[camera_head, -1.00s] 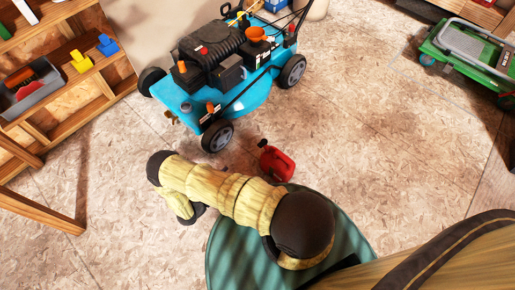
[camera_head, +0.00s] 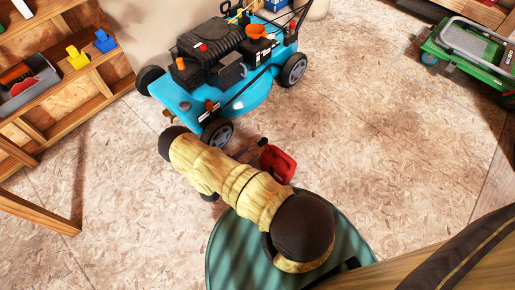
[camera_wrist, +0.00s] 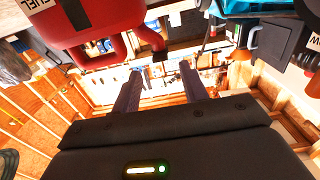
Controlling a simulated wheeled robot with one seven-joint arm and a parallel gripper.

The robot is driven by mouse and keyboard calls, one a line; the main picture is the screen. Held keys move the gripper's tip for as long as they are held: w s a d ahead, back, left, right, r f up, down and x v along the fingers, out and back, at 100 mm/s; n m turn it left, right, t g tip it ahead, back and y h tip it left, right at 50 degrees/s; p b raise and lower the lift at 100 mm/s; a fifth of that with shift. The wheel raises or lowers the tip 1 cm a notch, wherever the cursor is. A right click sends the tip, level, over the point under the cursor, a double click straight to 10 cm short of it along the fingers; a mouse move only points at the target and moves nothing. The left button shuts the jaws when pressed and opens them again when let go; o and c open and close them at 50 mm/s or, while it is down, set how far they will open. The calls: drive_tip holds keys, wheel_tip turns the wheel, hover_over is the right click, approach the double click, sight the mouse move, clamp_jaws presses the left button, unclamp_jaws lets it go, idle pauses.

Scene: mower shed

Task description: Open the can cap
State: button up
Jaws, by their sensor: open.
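The red fuel can (camera_head: 280,165) stands on the floor just in front of the blue mower, with its dark cap (camera_head: 262,142) at the upper left. In the wrist view the can (camera_wrist: 88,20) fills the upper left, with part of its "FUEL" marking showing. A dark spout end, which looks like the cap (camera_wrist: 153,50), lies just beyond and between the fingertips. My gripper (camera_wrist: 160,69) is open, with nothing between its fingers. In the head view my arm mostly hides the gripper, beside the can's left side. I cannot tell whether a finger touches the can.
The blue mower (camera_head: 223,75), with an orange funnel (camera_head: 256,31) on top, stands close behind the can. A wooden shelf (camera_head: 85,75) with bins is at the left. The floor right of the can is clear.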

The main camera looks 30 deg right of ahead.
sight(259, 145)
drive_tip(key=b+x, duration=0.1)
drive_tip(key=x, duration=0.4)
drive_tip(key=shift+w+d, duration=0.1)
drive_tip(key=shift+d, duration=0.1)
clamp_jaws()
